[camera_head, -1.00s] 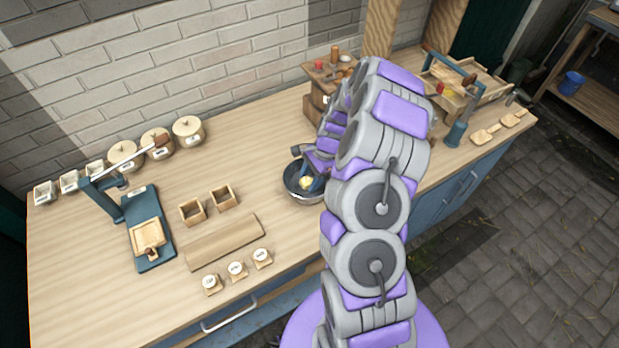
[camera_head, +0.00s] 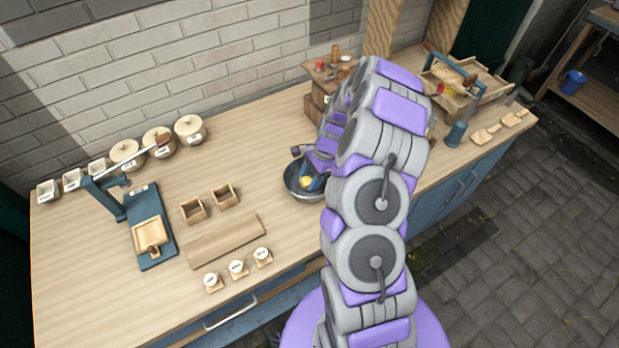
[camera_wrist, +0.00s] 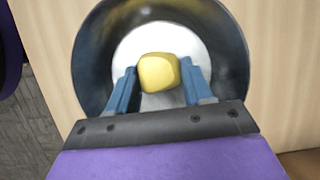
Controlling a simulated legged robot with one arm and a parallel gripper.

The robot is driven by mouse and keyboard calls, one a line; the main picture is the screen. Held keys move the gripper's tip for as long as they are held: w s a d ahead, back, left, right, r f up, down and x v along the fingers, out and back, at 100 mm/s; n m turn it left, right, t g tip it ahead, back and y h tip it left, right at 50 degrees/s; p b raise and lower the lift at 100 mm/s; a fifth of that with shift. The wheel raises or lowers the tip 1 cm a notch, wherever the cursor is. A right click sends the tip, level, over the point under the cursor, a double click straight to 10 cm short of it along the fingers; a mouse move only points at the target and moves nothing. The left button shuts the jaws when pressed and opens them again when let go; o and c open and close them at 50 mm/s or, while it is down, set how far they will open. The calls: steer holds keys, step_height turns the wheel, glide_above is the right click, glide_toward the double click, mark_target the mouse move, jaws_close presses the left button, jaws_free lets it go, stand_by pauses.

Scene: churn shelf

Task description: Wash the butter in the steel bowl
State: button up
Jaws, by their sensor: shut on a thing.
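The steel bowl (camera_head: 304,193) stands on the worktop near its front edge, partly hidden behind my arm. In the wrist view its dark inner wall (camera_wrist: 228,50) surrounds a pale round bottom. The butter (camera_wrist: 158,72) is a yellow rounded lump; it also shows in the head view (camera_head: 307,182). My gripper (camera_wrist: 158,78) reaches down into the bowl, with its blue fingers shut on the butter from both sides. I cannot tell whether the butter touches the bottom.
A wooden board (camera_head: 224,241) and two small wooden boxes (camera_head: 193,209) lie left of the bowl. A blue press (camera_head: 152,228) stands further left, lidded pots (camera_head: 190,130) at the back. A wooden stand (camera_head: 318,100) is behind the bowl. The worktop between them is bare.

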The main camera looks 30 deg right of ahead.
mark_target(310, 179)
steer(key=shift+d+r+p, duration=0.1)
steer(key=shift+r+p, duration=0.45)
steer(key=shift+r, duration=0.2)
steer(key=shift+r+p, duration=1.95)
steer(key=shift+r, duration=1.05)
steer(key=shift+r, duration=0.1)
steer(key=shift+r+p, duration=1.3)
steer(key=shift+r, duration=0.6)
